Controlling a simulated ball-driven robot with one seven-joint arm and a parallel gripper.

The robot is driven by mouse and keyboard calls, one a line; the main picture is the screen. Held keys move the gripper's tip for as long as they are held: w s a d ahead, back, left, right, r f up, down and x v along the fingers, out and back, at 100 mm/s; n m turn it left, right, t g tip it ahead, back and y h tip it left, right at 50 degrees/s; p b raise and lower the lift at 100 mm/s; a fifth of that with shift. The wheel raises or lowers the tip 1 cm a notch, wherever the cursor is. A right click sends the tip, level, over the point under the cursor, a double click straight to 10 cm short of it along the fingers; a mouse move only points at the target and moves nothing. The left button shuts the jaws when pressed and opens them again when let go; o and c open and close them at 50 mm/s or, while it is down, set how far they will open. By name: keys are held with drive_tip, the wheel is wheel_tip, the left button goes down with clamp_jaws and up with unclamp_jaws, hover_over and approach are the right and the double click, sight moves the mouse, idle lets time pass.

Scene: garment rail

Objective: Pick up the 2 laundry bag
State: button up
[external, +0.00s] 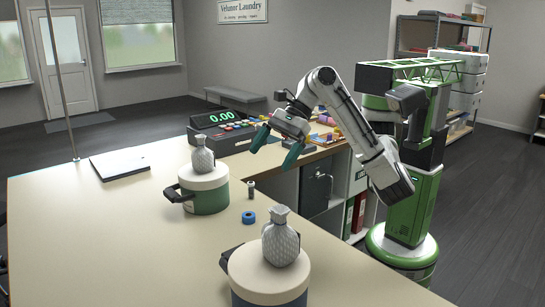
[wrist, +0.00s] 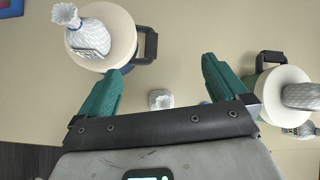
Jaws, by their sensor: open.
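Two grey-white patterned laundry bags with gathered tops stand on round white-lidded canisters. One bag (external: 203,158) is on the green canister (external: 206,200) farther back; it shows at the right edge in the wrist view (wrist: 302,95). The other bag (external: 281,243) is on the dark blue canister (external: 268,297) at the front; it shows at upper left in the wrist view (wrist: 88,33). I cannot read a number on either bag. My gripper (external: 277,149) is open and empty, above the counter to the right of the back bag; its green fingers frame bare counter in the wrist view (wrist: 160,65).
A small spool (external: 251,190) and a blue ring (external: 249,217) lie between the canisters. A dark handle (external: 174,193) juts from the green canister. A cash register (external: 222,132) and a flat panel (external: 120,163) sit farther back. The counter's left front (external: 90,250) is clear.

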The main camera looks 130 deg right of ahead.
drive_tip(key=s+d+f+m+g+b, duration=0.15)
drive_tip(key=s+f+m+g, duration=0.45)
drive_tip(key=f, duration=0.6)
drive_tip(key=shift+n+t+h, duration=0.3)
drive_tip(key=shift+n+t, duration=0.2)
drive_tip(key=shift+t, duration=0.4)
drive_tip(key=x, duration=0.7)
drive_tip(key=s+x, duration=0.1)
drive_tip(key=x, duration=0.2)
drive_tip(key=shift+f+b, duration=0.35)
drive_tip(key=shift+f, duration=0.25)
clamp_jaws()
